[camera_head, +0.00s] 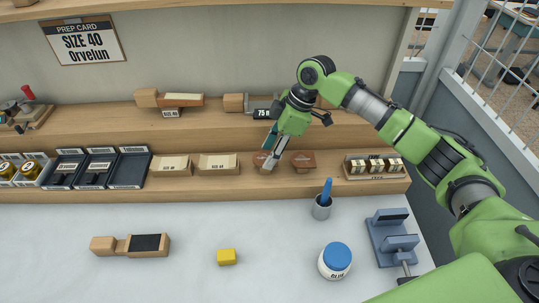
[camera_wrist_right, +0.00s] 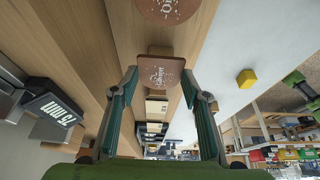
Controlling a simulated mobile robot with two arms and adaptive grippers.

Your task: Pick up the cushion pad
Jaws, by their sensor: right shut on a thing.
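A brown pad with pale lettering, which I take to be the cushion pad (camera_head: 261,158), is at the lower shelf, partly hidden by my right gripper (camera_head: 268,162). In the right wrist view, the pad (camera_wrist_right: 158,72) sits between the two fingertips of the right gripper (camera_wrist_right: 160,84). The right gripper is shut on it from above. I cannot tell whether the pad still touches the shelf. My left gripper is in neither view.
A second brown pad (camera_head: 303,161) stands close to the right. Tan boxes (camera_head: 218,164) and black trays (camera_head: 100,168) are to the left, a small rack (camera_head: 374,168) to the right. A blue-handled cup (camera_head: 322,208), glue jar (camera_head: 335,262) and yellow block (camera_head: 226,257) stand on the white table.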

